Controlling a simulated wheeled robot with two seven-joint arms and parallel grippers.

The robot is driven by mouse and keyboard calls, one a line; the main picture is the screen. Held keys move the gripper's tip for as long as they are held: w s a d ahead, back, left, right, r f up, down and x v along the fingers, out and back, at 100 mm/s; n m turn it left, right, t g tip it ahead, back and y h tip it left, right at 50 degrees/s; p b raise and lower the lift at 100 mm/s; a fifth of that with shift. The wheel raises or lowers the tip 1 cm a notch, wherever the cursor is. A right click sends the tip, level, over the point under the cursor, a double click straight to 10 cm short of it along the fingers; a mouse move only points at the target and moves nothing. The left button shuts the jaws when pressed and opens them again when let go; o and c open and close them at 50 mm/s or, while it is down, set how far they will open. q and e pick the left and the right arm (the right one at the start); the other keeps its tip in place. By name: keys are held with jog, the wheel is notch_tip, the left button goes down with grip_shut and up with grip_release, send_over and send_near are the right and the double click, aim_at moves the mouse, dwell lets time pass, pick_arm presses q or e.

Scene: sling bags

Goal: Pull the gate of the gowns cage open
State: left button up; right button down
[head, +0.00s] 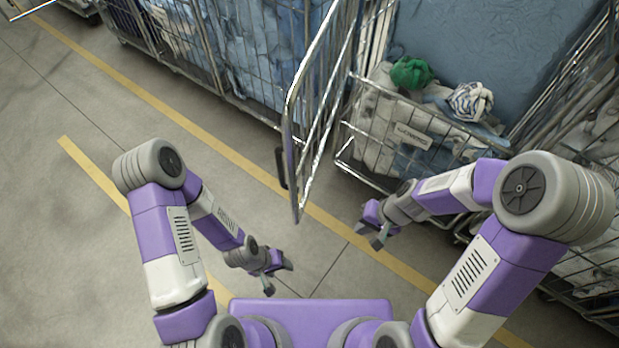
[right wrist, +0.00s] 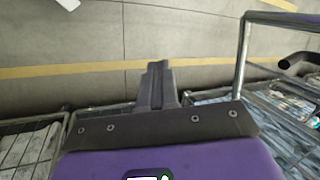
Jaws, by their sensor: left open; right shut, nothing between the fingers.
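The cage (head: 345,160) at the upper middle carries a small white sign (head: 412,135), too small to read surely. Its wire gate (head: 290,100) stands swung out from the front, edge toward me, with a dark handle (head: 281,168) on its outer side. In the right wrist view the gate frame (right wrist: 241,55) and handle (right wrist: 298,62) show at the right. My right gripper (head: 374,230) is shut and empty, right of the gate's lower end and apart from it. It also shows in the right wrist view (right wrist: 156,75). My left gripper (head: 279,279) is open and empty, below the gate's end, apart from it.
The cage holds white and blue cloth, a green bundle (head: 411,73) and a striped bundle (head: 470,101). Another cage with blue cloth (head: 250,50) stands left of the gate. More cages stand at the right. The floor (head: 60,200) at the left is clear, with yellow lines.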

notch_tip(320, 180, up, 20)
jog(key=a+t+y+p, duration=0.2)
jog(key=a+y+p, duration=0.1)
jog(key=y, duration=0.1)
jog(key=b, duration=0.2)
send_near(299, 191)
jog(key=shift+n, duration=0.3)
jog(key=x, duration=0.5)
jog(key=shift+d+f, duration=0.15)
jog(key=shift+f, duration=0.3)
jog(key=shift+w+a, duration=0.15)
jog(key=shift+a, duration=0.3)
pick_arm(q)
jog(key=shift+w+r, duration=0.1)
jog(key=shift+r, duration=0.7)
